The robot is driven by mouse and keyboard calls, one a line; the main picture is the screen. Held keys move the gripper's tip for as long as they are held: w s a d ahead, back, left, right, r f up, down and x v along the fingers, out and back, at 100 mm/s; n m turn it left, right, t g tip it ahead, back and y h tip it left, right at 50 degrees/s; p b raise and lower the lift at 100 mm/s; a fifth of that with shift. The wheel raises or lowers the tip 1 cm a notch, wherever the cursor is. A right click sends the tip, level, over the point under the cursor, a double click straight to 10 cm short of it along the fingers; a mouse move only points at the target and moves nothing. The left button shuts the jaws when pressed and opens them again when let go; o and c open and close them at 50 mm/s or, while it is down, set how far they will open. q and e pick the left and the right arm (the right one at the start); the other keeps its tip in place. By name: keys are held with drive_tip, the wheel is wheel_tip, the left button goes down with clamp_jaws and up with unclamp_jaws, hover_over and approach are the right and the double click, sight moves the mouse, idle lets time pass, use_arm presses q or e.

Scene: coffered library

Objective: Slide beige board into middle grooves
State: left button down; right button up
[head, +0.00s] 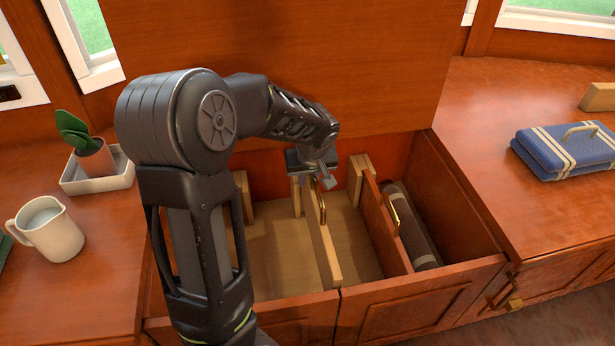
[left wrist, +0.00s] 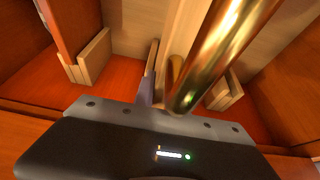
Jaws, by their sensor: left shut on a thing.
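The beige board (head: 323,249) stands on edge inside the open chest, running from the back wall towards the front wall. Its brass handle (head: 321,206) is on top; in the left wrist view the handle (left wrist: 222,50) looms large and blurred. My left gripper (head: 325,178) is shut on this handle near the board's far end. Pale grooved blocks (head: 297,196) stand at the back wall beside the board's far end, and one also shows in the left wrist view (left wrist: 226,93). The gripper hides the board's far end, so I cannot tell whether it sits in a groove. My right gripper is not in view.
A red-brown divider (head: 377,220) with a brass handle stands to the right, near another grooved block (head: 357,181). A dark roll (head: 412,225) lies in the right compartment. The raised lid (head: 330,65) stands behind. A white jug (head: 50,230) and blue case (head: 566,150) flank the chest.

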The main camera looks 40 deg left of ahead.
sight(310, 192)
use_arm(q)
drive_tip(key=shift+f+b, duration=3.1)
drive_tip(key=shift+f, duration=1.6)
drive_tip(key=c, duration=1.3)
unclamp_jaws()
drive_tip(key=shift+p+v, duration=1.8)
drive_tip(key=shift+v, duration=2.1)
